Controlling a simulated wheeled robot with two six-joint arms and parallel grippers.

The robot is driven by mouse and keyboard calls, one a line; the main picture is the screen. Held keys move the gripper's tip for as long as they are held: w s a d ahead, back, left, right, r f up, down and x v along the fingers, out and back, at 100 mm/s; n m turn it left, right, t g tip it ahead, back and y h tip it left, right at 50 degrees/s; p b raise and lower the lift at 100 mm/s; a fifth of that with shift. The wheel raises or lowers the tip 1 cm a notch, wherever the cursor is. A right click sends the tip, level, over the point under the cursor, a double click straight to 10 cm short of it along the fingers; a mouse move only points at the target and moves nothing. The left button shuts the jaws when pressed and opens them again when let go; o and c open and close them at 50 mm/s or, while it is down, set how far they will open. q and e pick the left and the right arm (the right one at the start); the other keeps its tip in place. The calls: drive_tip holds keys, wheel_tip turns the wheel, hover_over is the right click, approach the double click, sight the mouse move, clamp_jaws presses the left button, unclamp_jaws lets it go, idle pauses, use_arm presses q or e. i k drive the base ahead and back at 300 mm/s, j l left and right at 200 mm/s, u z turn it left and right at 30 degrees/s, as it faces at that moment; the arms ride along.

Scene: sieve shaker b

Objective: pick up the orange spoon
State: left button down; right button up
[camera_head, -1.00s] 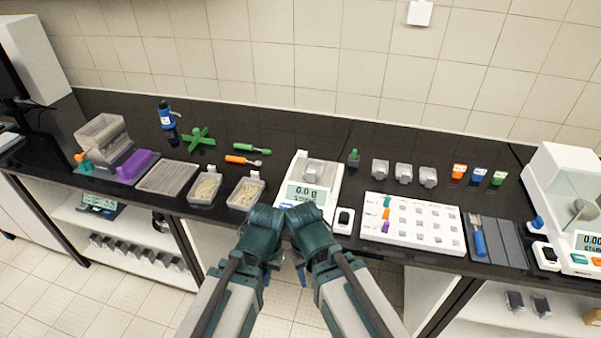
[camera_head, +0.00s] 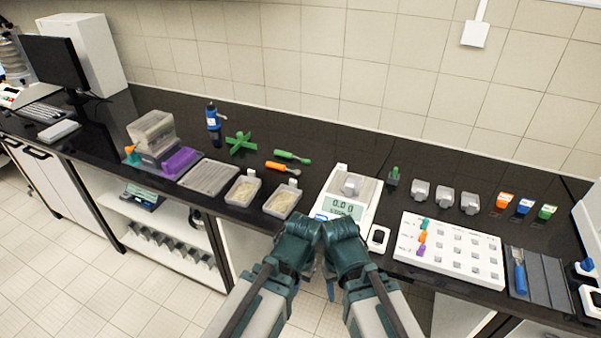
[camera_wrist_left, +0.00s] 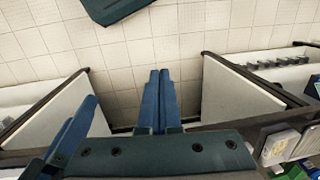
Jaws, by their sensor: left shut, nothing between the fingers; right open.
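The orange spoon (camera_head: 277,166) lies flat on the black bench, behind the two sample trays, with its metal end to the right. A green spoon (camera_head: 290,156) lies just behind it. My left gripper (camera_wrist_left: 160,100) is shut and empty in the left wrist view, with its blue fingers together above the floor. In the head view my right gripper (camera_head: 331,288) hangs in front of the bench edge beside the left one. It is open and empty, though its fingers are mostly hidden. Both grippers are well apart from the orange spoon.
Two trays of pale grains (camera_head: 242,190) stand between the bench front and the spoon. A balance (camera_head: 362,208) stands to their right, and a green cross-shaped stand (camera_head: 240,143) is left of the spoons. A white rack (camera_head: 450,268) sits further right. Bare bench lies behind the spoons.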

sight(272, 164)
drive_tip(key=j+z, duration=0.15)
drive_tip(key=z, duration=0.35)
drive_tip(key=i+j+z, duration=0.1)
drive_tip(key=z, duration=0.35)
drive_tip(key=j+z, duration=0.35)
drive_tip(key=j, duration=0.45)
drive_tip(key=j+z, duration=0.35)
drive_tip(key=j, duration=0.85)
drive_tip(key=k+j, duration=0.1)
drive_tip(key=j, duration=0.3)
